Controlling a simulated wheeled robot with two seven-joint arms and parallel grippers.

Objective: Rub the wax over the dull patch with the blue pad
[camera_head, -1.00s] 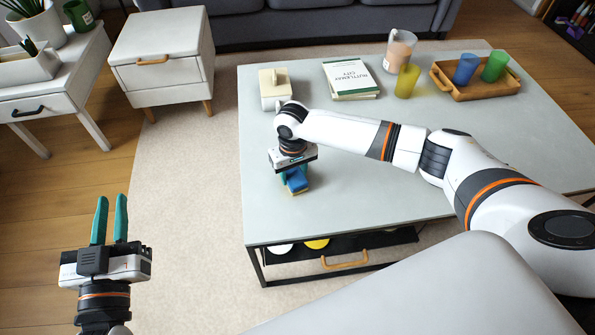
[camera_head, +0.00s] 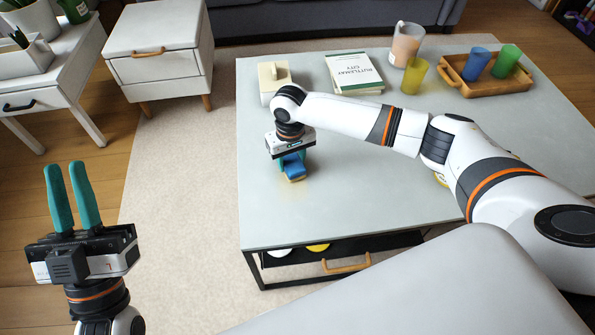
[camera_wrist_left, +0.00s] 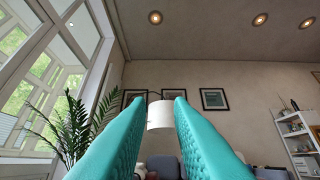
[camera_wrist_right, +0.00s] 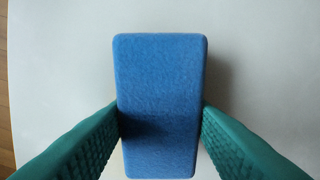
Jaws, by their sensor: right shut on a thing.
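The blue pad (camera_head: 293,165) has a thin yellowish layer at its lower edge. It is at the left part of the grey table (camera_head: 350,215). My right gripper (camera_head: 291,168) is shut on it, pointing down. In the right wrist view, the pad (camera_wrist_right: 160,75) sits between both teal fingers over the pale tabletop. I cannot tell whether its underside touches the table. My left gripper (camera_head: 70,172) is open and empty, fingers up, left of the table. I cannot make out wax or a dull patch; the pad and right arm hide part of the top.
A cream block with a handle (camera_head: 273,79), a book (camera_head: 352,70), cups and a wooden tray (camera_head: 490,83) stand along the back. A small yellow thing (camera_head: 440,179) is mostly hidden by my right arm. The drawer (camera_head: 330,256) is partly open. The front tabletop is clear.

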